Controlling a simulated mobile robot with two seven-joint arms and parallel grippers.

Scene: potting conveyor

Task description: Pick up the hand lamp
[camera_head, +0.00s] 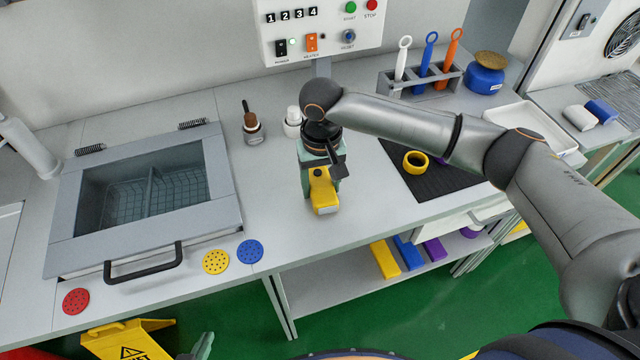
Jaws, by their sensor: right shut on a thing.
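The hand lamp (323,192), a yellow body with a dark spot on top and a pale front end, is at the middle of the grey worktop. My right gripper (322,172) reaches down over it from above and is shut on it. The gripper's fingers and wrist hide the lamp's rear part. I cannot tell whether the lamp still touches the worktop. A small grey-green part of my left gripper (203,346) shows at the bottom edge, low in front of the worktop. Its jaws cannot be made out.
A lidded basin (225,190) with a black handle is at left. A brown-topped bottle (253,128) and a white bottle (292,122) stand behind the lamp. A black mat (440,190) with a yellow ring (415,162) lies at right, under my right arm. Worktop around the lamp's front is clear.

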